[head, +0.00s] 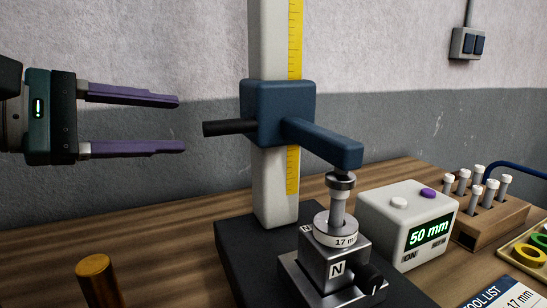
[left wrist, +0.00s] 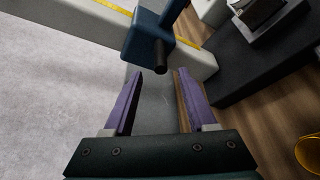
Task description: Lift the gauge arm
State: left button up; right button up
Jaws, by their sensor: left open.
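The gauge arm (head: 325,142) is a dark blue bar on a blue slider block (head: 279,112), which sits on a white upright column (head: 271,199) with a yellow scale. A black handle rod (head: 229,128) sticks out of the block to the left. The arm's far end is over a metal tool holder (head: 336,225) marked 17 mm; I cannot tell if they touch. My left gripper (head: 182,124) is open, with purple fingers pointing at the handle from the left, apart from it. In the left wrist view the handle (left wrist: 160,58) is beyond the fingertips (left wrist: 160,72). My right gripper is not in view.
A white display box (head: 408,222) reading 50 mm stands right of the dark base (head: 238,262). A brass-coloured post (head: 98,280) stands at the front left. The air around my left gripper is clear.

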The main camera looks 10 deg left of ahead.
aim_at(213, 125)
pick_arm(q)
jog(key=x, duration=1)
jog(key=shift+s, duration=0.1)
jog(key=shift+c, duration=0.2)
grip_shut()
dwell(1.0)
